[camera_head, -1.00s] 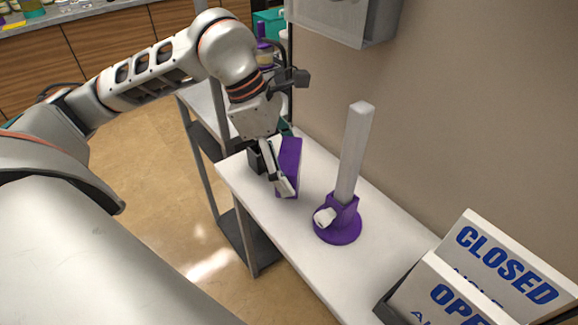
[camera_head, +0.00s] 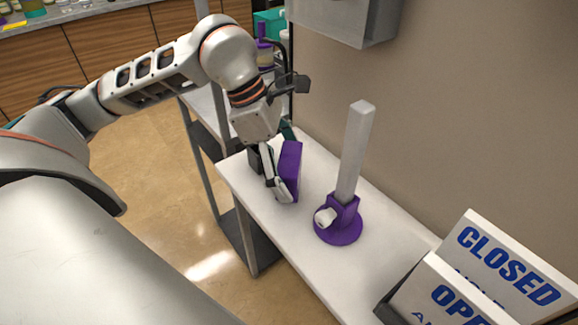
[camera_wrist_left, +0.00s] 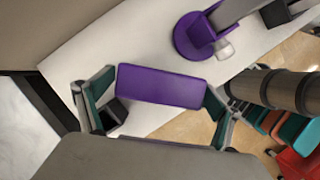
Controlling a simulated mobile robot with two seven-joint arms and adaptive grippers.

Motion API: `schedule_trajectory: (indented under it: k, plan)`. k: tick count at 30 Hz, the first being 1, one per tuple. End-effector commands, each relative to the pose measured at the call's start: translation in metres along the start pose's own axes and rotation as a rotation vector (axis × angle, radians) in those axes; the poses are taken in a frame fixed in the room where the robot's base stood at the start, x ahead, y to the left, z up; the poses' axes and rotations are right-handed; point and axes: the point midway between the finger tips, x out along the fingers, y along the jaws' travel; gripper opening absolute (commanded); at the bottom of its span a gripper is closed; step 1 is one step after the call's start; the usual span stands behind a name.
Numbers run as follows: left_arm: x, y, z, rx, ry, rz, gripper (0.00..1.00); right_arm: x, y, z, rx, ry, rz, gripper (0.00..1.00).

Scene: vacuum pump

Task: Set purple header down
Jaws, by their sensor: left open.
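The purple header (camera_head: 291,168), a flat block, is upright on the white tabletop near its far end. In the left wrist view the header (camera_wrist_left: 160,87) lies between the two fingers of my left gripper (camera_wrist_left: 155,105). The left finger there is spread clear of the header, while the right finger is close to its edge; I cannot tell whether it touches. In the head view my left gripper (camera_head: 269,178) is open just left of the header and hides part of its lower side. My right gripper does not show.
A purple round stand with a tall grey post (camera_head: 352,160) and a white knob is to the right of the header. A holder with CLOSED and OPEN signs (camera_head: 500,270) is at the near right. A grey wall box (camera_head: 345,18) hangs above. Free tabletop (camera_head: 290,235) is in front.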

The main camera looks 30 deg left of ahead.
Motion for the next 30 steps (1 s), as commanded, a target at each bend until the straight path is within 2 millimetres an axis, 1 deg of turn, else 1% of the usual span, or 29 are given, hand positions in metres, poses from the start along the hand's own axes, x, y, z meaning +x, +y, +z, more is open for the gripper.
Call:
schedule_trajectory:
  k: [1, 5, 12, 18, 21, 24, 30]
  plan:
    - [-0.005, 0.001, 0.002, 0.0, -0.001, 0.003, 0.92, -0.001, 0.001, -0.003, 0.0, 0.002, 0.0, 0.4]
    - [-0.024, 0.002, 0.001, 0.0, -0.002, 0.006, 0.92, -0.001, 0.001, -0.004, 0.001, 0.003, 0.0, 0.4]
    - [-0.075, 0.002, 0.002, -0.001, -0.003, 0.007, 0.92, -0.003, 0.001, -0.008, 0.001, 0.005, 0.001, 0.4]
    - [-0.107, 0.001, 0.001, -0.001, -0.001, 0.004, 0.92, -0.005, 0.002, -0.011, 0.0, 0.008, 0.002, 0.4]
    - [-0.117, 0.001, 0.001, 0.0, -0.001, 0.003, 0.92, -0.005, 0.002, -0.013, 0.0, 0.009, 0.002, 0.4]
    - [-0.121, 0.0, 0.001, -0.001, 0.0, 0.001, 0.92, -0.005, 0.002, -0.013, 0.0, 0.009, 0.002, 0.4]
    - [-0.122, 0.0, 0.001, 0.0, 0.0, 0.001, 0.92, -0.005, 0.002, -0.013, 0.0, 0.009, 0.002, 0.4]
